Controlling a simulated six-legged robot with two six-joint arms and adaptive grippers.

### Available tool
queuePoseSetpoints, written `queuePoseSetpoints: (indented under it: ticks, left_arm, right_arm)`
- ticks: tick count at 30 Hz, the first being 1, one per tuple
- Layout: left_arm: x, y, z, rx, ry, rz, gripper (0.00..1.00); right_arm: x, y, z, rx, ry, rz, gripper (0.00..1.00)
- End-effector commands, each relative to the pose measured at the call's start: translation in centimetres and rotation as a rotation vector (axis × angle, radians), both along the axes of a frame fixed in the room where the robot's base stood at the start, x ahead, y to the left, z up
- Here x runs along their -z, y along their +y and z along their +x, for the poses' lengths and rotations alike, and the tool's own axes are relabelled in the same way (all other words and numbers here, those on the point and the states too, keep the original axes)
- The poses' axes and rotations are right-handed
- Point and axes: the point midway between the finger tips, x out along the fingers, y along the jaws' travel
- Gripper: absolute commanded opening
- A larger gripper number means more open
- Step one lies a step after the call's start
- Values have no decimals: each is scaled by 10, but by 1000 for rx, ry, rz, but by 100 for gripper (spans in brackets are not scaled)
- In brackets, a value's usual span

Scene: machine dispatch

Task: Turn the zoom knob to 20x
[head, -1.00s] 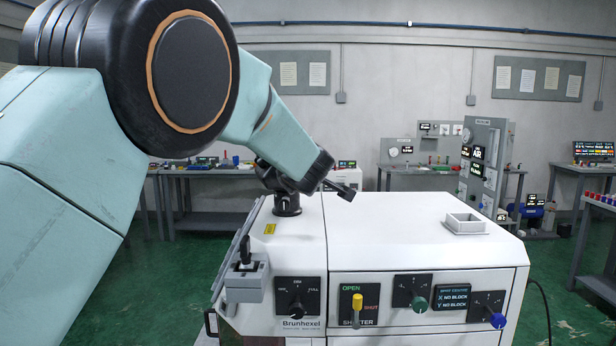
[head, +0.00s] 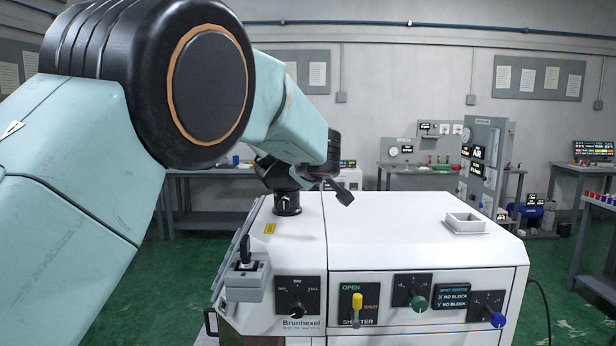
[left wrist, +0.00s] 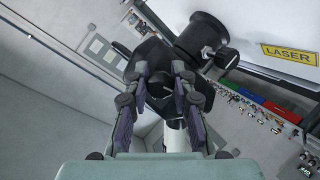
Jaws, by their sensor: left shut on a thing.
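A black optical fitting (head: 288,204) stands on the top left of the white machine; its post also shows in the left wrist view (left wrist: 203,36). My left gripper (left wrist: 161,86) is shut on a dark part of this fitting (left wrist: 158,98), with one finger on each side. I cannot tell for sure that this part is the zoom knob, and no zoom marks can be read. In the head view my left wrist is over the fitting and the fingers cannot be made out. My right gripper is not in view.
The white machine (head: 400,215) has a front panel with a yellow shutter lever (head: 357,302), a green knob (head: 419,304) and a blue knob (head: 498,320). An open white square holder (head: 464,223) is on its top right. Benches stand behind.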

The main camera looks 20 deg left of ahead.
Motion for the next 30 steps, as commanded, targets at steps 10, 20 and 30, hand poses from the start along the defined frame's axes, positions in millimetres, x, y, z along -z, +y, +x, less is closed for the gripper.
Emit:
queuePoseSetpoints:
  ticks: [10,20,30]
  left_arm:
    - [3,0,0,-1,7,2,0]
    - [1,0,0,-1,3,2,48]
    - [-1,-1,-2,-1,1,2,48]
  right_arm:
    - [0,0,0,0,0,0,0]
    - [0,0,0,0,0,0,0]
    - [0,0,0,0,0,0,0]
